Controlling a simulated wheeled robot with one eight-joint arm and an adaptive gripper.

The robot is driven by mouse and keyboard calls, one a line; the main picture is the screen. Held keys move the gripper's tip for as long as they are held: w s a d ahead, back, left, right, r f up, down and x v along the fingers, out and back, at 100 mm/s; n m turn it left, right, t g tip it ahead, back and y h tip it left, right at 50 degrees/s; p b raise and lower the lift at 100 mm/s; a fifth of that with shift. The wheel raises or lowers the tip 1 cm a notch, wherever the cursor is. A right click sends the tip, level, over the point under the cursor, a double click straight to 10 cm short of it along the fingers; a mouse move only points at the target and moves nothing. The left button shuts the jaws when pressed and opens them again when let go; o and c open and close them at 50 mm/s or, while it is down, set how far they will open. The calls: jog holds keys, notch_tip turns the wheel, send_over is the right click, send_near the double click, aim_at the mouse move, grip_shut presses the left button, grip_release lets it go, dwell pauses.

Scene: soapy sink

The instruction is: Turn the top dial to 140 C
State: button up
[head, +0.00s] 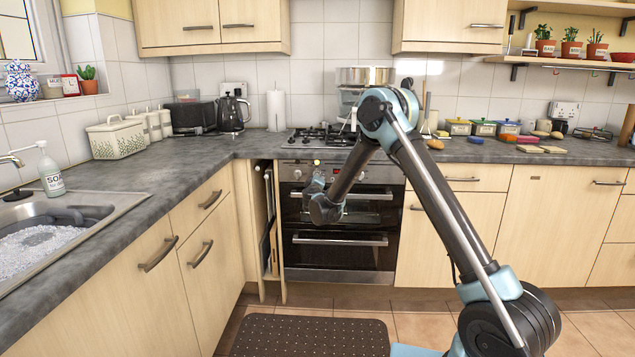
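The built-in double oven (300,262) stands under the hob, with a dark upper door, a lower door and steel bar handles. Its steel control panel (296,171) runs below the worktop. A small yellow spot (317,162) shows on or in front of the panel. The dials are too small to tell apart, and no dial setting can be read. My gripper (316,182) is in front of the upper oven, just below the yellow spot. Its fingers are too small to show whether they are open, and contact with a dial cannot be told. My arm hides the panel's right part.
The gas hob (322,137) is above the oven. A narrow open cabinet (268,235) is left of it. The sink (60,230) with a soap bottle (51,172) is at the left. A dark mat (310,336) lies on the floor, which is otherwise clear before the oven.

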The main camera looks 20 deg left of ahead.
jog(key=v, duration=1.1)
jog(key=shift+s+d, duration=0.2)
jog(key=shift+s, duration=0.1)
